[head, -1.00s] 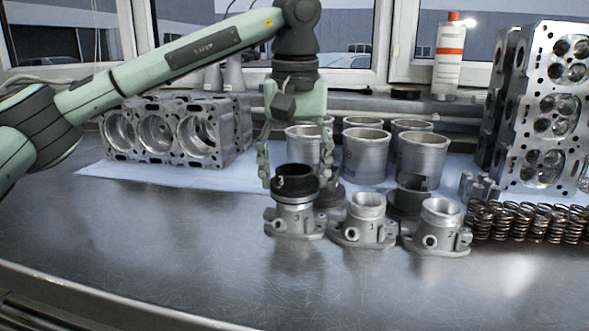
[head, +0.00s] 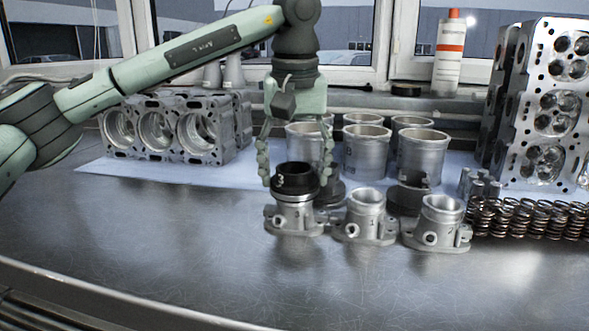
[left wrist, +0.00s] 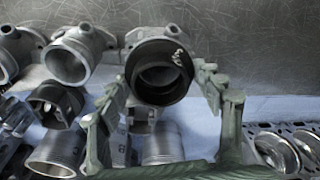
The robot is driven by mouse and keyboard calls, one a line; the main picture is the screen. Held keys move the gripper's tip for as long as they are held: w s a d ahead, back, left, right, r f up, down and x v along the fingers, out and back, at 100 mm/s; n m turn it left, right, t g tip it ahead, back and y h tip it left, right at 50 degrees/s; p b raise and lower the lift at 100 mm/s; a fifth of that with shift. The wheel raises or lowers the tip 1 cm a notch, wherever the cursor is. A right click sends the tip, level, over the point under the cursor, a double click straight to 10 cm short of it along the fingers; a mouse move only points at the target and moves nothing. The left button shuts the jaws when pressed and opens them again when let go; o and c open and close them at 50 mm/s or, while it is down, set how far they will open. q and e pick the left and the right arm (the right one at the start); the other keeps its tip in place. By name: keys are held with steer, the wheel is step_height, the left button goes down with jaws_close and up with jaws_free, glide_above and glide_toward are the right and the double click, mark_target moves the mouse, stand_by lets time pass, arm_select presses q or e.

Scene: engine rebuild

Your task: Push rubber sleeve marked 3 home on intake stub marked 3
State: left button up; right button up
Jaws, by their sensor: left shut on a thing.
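The black rubber sleeve marked 3 (head: 296,183) sits upright over the top of the metal intake stub marked 3 (head: 294,218), the leftmost of three stubs. The stub's lower body and flange show below it; how far the sleeve reaches down inside cannot be seen. My left gripper (head: 296,176) points down from above, its two fingers on either side of the sleeve, shut on it. In the left wrist view the sleeve (left wrist: 160,88) shows its open round mouth and white marking between the fingertips (left wrist: 167,75). My right gripper is not in view.
Stubs marked 1 (head: 366,221) and 2 (head: 440,227) stand close on the right. Several metal cylinders (head: 366,153) stand behind. Springs (head: 530,220) lie at right. The front of the table is clear.

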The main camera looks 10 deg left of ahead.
arm_select(q)
steer(key=shift+f, duration=0.6)
stand_by(0.3)
steer(key=o, duration=1.2)
steer(key=shift+r, duration=0.15)
steer(key=shift+r+p, duration=0.45)
steer(key=shift+r, duration=3.25)
steer(key=shift+f, duration=0.15)
